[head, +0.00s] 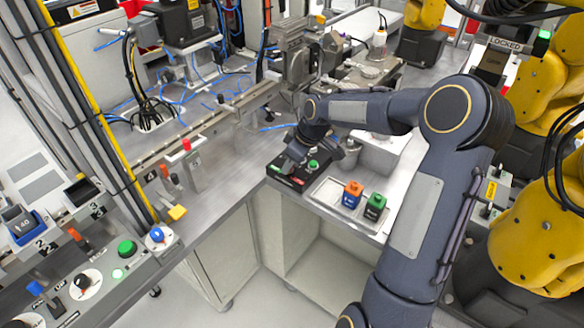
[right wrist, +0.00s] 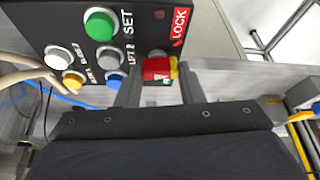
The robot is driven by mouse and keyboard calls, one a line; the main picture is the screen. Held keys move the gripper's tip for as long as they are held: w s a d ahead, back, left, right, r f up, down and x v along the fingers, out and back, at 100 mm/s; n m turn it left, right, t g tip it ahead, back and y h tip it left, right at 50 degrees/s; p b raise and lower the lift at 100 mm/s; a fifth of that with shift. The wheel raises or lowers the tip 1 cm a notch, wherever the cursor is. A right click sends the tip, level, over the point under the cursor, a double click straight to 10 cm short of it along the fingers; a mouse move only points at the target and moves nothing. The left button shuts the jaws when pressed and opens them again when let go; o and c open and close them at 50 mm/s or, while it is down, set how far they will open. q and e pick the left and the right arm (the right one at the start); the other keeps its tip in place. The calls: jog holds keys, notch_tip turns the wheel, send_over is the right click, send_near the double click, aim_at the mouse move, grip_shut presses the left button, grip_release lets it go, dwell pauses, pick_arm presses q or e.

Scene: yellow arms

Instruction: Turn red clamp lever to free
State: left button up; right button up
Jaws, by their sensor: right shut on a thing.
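The red clamp lever (right wrist: 158,69) shows in the right wrist view as a red handle with a yellow part at its right, beside a red LOCK label (right wrist: 180,26) on a black control box (right wrist: 60,30). My right gripper (right wrist: 158,85) is shut on the lever, one finger on each side of it. In the head view my right gripper (head: 299,153) reaches down at the black box (head: 285,170) on the bench corner; my wrist hides the lever there. My left gripper is not in view.
The box carries green (right wrist: 99,25), white and yellow buttons. A tray (head: 325,190) with an orange-and-blue block (head: 352,194) and a green block (head: 375,206) stands close by. A LOCKED sign (head: 504,45) with a green light is at upper right. Yellow robot arms (head: 535,245) stand at right.

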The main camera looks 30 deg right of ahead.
jog(key=m+b, duration=0.1)
jog(key=m+h+b, duration=0.1)
jog(key=m, duration=0.1)
jog(key=m+h+b, duration=0.1)
jog(key=m+b, duration=0.1)
jog(key=shift+a+f+t, duration=0.1)
jog(key=shift+a+t, duration=0.15)
jog(key=shift+t, duration=0.05)
jog(key=m+h+b, duration=0.1)
jog(key=m, duration=0.2)
jog(key=shift+m+b, duration=0.3)
jog(key=shift+b, duration=0.05)
jog(key=shift+w+m+h+b, duration=0.1)
jog(key=shift+m+h+b, duration=0.45)
jog(key=shift+m, duration=0.55)
jog(key=o, duration=1)
jog(key=v, duration=0.8)
jog(key=shift+w, duration=0.1)
